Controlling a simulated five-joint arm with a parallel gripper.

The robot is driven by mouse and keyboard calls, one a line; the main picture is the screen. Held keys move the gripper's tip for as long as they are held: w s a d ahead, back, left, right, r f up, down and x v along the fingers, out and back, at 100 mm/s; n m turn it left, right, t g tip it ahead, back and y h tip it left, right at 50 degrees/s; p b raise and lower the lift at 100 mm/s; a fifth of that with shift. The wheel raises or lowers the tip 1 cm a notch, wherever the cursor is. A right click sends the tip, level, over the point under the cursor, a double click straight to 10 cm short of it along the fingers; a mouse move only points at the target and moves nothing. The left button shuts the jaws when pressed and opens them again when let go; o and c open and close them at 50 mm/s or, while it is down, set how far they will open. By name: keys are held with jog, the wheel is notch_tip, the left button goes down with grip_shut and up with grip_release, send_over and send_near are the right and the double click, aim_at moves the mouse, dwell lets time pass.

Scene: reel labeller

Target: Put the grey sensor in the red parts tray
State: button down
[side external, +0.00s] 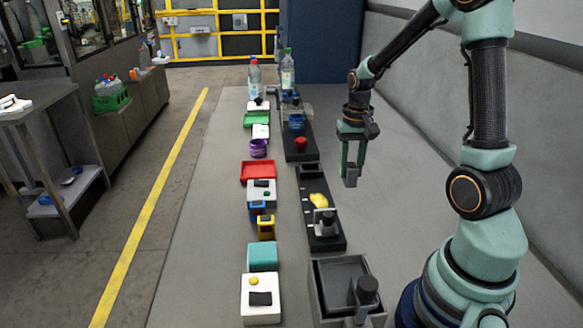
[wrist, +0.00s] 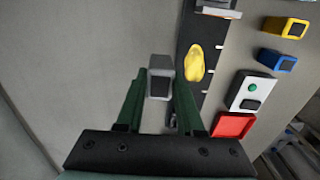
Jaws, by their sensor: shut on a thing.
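The grey sensor (side external: 351,176), a small block with a dark face, is held between the fingertips of my gripper (side external: 352,165), above the grey table. In the wrist view the sensor (wrist: 159,74) sits between the two green fingers of my gripper (wrist: 160,86). The red parts tray (side external: 258,170) lies on the table to the left of my gripper, beyond the dark strip. It looks empty. The tray (wrist: 232,125) also shows at the lower right of the wrist view.
A dark strip with a yellow lump (side external: 319,200) and a grey fixture lies between my gripper and the tray. A white box (side external: 262,190) with a green button adjoins the tray. Blue (side external: 257,211) and yellow (side external: 265,229) blocks stand nearer. The table right of my gripper is clear.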

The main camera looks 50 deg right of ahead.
aim_at(351, 165)
notch_tip(351, 165, down, 9)
jog(key=shift+r, duration=0.2)
jog(key=shift+f, duration=0.15)
dwell(0.3)
jog(key=c, duration=0.8)
grip_release()
notch_tip(351, 165, up, 12)
jog(key=shift+r, duration=0.15)
jog(key=s+a+r+n+t, duration=0.1)
jog(key=a+r+n, duration=0.2)
jog(key=a, duration=0.2)
jog(key=s+a+r+n+t, duration=0.1)
jog(key=a+r+n+t, duration=0.1)
jog(key=a, duration=0.4)
jog(key=s+a+r+n+t, duration=0.1)
jog(key=a+r+n+t, duration=0.1)
jog(key=a+r, duration=0.3)
jog(key=shift+a+r+n, duration=0.25)
jog(key=shift+a+n, duration=0.35)
jog(key=shift+n, duration=0.3)
jog(key=o, duration=0.4)
jog(key=shift+s+a+t, duration=0.2)
jog(key=shift+t, duration=0.1)
